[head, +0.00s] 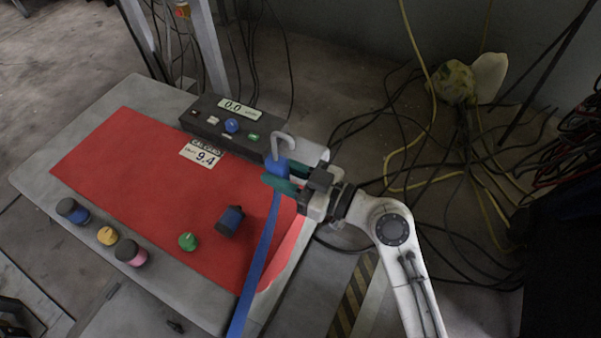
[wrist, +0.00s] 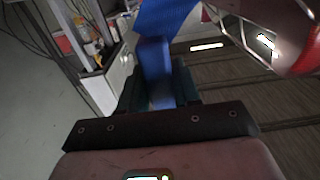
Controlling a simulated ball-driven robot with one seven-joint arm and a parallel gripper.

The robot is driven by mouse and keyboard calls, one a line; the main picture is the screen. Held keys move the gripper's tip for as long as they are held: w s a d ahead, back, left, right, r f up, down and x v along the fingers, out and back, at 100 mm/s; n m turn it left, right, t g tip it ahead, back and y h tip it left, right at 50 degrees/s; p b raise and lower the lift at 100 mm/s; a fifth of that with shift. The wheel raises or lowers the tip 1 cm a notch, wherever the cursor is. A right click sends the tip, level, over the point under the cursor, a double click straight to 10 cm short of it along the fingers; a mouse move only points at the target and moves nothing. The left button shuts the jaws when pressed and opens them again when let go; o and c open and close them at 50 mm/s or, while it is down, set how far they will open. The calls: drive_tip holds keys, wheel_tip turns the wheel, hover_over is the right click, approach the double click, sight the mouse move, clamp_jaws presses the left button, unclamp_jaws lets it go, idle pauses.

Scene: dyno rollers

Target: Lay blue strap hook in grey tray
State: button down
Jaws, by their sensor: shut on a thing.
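The blue strap hook (head: 277,166) has a grey metal hook at its top and a long blue strap (head: 262,245) running down over the table's right part to the picture's bottom. My gripper (head: 280,177), with teal fingers, is shut on its blue part, hook end up, above the table's right end. In the wrist view, the blue part (wrist: 155,72) shows between the dark fingers. A pale grey piece (head: 308,151) shows just behind my gripper, mostly hidden; I cannot tell whether it is the grey tray.
A red mat (head: 120,160) covers much of the grey table (head: 75,120). A dark control box (head: 225,127) stands at its back. Several coloured knobs or cylinders, including a green one (head: 188,241) and a dark blue one (head: 230,220), stand toward the front. Cables (head: 440,165) lie on the floor at right.

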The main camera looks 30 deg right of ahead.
drive_tip(key=w+d+f+b, duration=0.1)
drive_tip(key=w+d+f, duration=0.1)
drive_tip(key=w+d+f+b, duration=0.1)
drive_tip(key=d+f, duration=0.1)
drive_tip(key=w+d+f+b, duration=0.1)
drive_tip(key=w+d+f, duration=0.1)
drive_tip(key=d+f, duration=0.1)
drive_tip(key=shift+w+b, duration=0.35)
drive_tip(key=shift+b, duration=0.05)
drive_tip(key=shift+w+d+f+b, duration=0.15)
drive_tip(key=shift+f+b, duration=0.25)
drive_tip(key=shift+f, duration=0.55)
drive_tip(key=shift+w+d+f+b, duration=0.1)
drive_tip(key=shift+f+b, duration=0.25)
drive_tip(key=shift+f, duration=0.55)
drive_tip(key=shift+f, duration=0.2)
drive_tip(key=c, duration=0.8)
unclamp_jaws()
drive_tip(key=shift+s, duration=0.1)
drive_tip(key=shift+a, duration=0.1)
drive_tip(key=shift+r, duration=0.1)
